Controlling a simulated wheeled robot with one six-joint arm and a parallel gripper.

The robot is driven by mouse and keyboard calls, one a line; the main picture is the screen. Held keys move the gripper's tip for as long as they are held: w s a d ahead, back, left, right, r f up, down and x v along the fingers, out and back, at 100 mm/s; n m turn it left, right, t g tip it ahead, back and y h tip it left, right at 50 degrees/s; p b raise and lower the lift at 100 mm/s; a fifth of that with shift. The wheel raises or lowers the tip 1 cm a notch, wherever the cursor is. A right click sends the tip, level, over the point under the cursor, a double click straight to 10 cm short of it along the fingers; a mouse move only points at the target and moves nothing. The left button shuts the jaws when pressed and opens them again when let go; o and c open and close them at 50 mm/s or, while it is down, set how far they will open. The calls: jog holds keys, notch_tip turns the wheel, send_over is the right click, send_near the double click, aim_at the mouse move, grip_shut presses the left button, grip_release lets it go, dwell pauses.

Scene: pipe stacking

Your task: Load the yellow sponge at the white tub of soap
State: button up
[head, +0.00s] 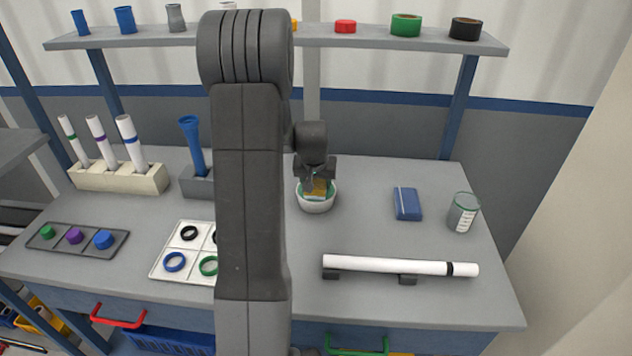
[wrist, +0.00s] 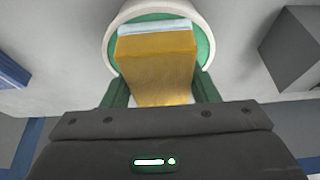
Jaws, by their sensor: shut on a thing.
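The white tub (head: 316,204) of green soap stands on the workbench, right of my arm in the head view. Its white rim and green soap also show in the wrist view (wrist: 203,38). My gripper (head: 317,181) is over the tub, pointing down. It is shut on the yellow sponge (wrist: 158,70), with one green finger on each side. The sponge's far end has a pale layer and lies within the tub's rim. In the head view the sponge (head: 320,187) shows small between the fingers. I cannot tell whether it touches the soap.
A blue block (head: 407,203) and a glass beaker (head: 464,212) stand right of the tub. A white pipe (head: 400,265) lies on supports in front. A grey holder with a blue pipe (head: 193,146) stands left. Clear bench surrounds the tub's right side.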

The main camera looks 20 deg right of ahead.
dwell(0.5)
jog(key=shift+r+p, duration=2.15)
jog(key=shift+r, duration=1.3)
